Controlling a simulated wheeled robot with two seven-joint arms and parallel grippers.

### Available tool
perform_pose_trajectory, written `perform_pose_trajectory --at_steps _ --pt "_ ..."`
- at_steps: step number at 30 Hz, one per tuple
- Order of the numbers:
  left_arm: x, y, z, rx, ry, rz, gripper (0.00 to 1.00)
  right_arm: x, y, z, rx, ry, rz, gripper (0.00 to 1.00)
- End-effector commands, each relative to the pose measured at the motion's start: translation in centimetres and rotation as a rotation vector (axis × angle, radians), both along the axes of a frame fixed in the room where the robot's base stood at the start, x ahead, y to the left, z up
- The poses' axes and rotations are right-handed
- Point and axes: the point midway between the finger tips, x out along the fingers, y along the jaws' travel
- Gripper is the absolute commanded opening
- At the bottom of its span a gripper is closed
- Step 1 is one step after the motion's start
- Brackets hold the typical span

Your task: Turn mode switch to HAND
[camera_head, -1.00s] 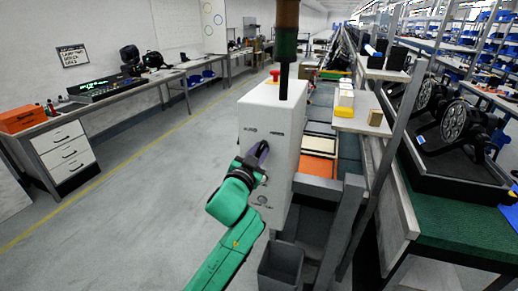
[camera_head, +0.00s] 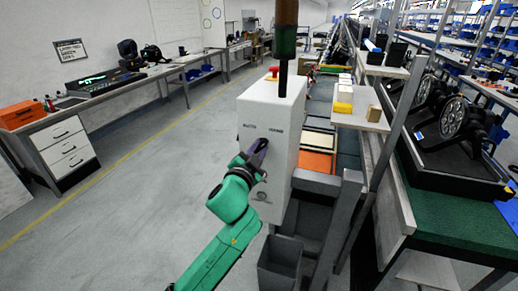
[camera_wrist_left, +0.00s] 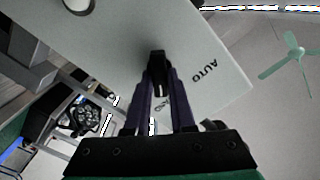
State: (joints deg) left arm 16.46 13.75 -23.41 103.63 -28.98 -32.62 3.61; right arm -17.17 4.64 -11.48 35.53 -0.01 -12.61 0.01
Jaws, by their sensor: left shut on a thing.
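The mode switch is a small black knob (camera_wrist_left: 157,58) on the front of a white control box (camera_head: 270,108). My left gripper (camera_head: 262,146) reaches the box front from the lower left. In the left wrist view its two dark purple fingers (camera_wrist_left: 158,82) are shut on the black knob. The AUTO label (camera_wrist_left: 203,70) is right of the knob there; another label by the fingers is partly hidden. In the head view, small labels sit at upper left and upper right of the switch. The fingers hide most of the knob, so its exact pointing is hard to tell. My right gripper is not in view.
A red button (camera_head: 274,71) tops the box, beside a dark pole (camera_head: 284,60). A grey bin (camera_head: 280,265) stands below it. A shelf with small boxes (camera_head: 343,103) and a green-topped bench with stage lights (camera_head: 455,118) lie right. The floor at left is clear.

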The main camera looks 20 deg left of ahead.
Motion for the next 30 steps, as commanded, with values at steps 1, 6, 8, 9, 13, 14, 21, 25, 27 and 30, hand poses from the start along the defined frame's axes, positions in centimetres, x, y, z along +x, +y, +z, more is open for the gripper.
perform_pose_trajectory --at_steps 1,6,8,9,13,14,21,25,27,30 --pt "0.0 0.0 0.2 0.003 -0.004 0.0 0.0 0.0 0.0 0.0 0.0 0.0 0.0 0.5" --pt "0.0 0.0 0.2 0.002 -0.003 0.0 0.53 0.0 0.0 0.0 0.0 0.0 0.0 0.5" --pt "0.0 0.0 0.1 0.002 -0.003 0.0 0.53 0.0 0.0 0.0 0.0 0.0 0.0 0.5" --pt "0.0 0.0 0.1 0.002 -0.003 0.0 0.53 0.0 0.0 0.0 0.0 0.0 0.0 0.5" --pt "0.0 0.0 0.1 0.001 -0.001 0.0 0.53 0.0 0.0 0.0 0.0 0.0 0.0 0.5" --pt "0.0 0.0 0.1 0.001 -0.001 0.0 0.53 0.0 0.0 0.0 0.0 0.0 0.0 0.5" --pt "-2.3 0.1 -0.2 0.001 -0.002 -0.001 0.53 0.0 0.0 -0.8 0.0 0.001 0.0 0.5" --pt "-5.5 0.3 -0.5 0.0 0.0 -0.001 0.53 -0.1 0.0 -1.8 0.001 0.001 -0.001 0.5" --pt "-7.6 0.4 -0.6 0.001 0.0 -0.003 0.53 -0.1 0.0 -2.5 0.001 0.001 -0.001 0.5" --pt "-10.5 0.6 -0.6 0.0 0.001 -0.002 0.53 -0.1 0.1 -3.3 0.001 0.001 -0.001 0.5"
